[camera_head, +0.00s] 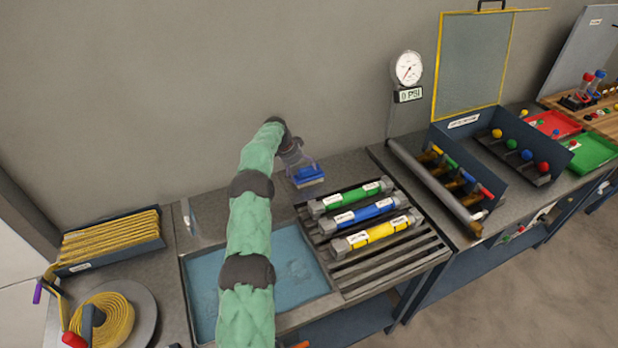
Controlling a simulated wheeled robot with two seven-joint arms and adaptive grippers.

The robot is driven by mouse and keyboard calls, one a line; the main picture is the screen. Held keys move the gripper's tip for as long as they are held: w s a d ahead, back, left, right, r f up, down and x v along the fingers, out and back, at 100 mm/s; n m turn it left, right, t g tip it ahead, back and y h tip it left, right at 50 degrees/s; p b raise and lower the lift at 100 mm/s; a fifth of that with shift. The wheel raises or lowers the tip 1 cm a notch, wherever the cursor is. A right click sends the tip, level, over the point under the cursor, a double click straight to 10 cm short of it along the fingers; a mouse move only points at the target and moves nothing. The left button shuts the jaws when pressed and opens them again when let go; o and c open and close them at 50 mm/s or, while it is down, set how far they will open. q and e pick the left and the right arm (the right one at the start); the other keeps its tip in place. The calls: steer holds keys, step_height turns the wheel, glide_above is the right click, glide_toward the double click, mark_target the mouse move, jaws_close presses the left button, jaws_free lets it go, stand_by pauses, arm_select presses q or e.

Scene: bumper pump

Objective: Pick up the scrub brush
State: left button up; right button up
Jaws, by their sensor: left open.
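The scrub brush (309,176), with a blue top and a pale lower part, sits on the grey counter behind the sink and close to the wall. My left arm, in a green sleeve, reaches up across the sink. My left gripper (301,164) is open at the brush, its fingers around or just above the blue top. Whether the fingers touch the brush cannot be told at this size. My right gripper is not in view.
A sink with blue water (300,268) lies below my arm. A slatted rack (365,262) with green, blue and yellow cylinders stands to the right of it. A tray of yellow hose (110,238) and a coiled hose (112,318) are on the left.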

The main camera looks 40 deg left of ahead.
mark_target(307, 177)
arm_select(q)
steer(key=x, duration=0.5)
steer(key=shift+d+b, duration=0.3)
steer(key=shift+s, duration=0.1)
steer(key=c, duration=1.3)
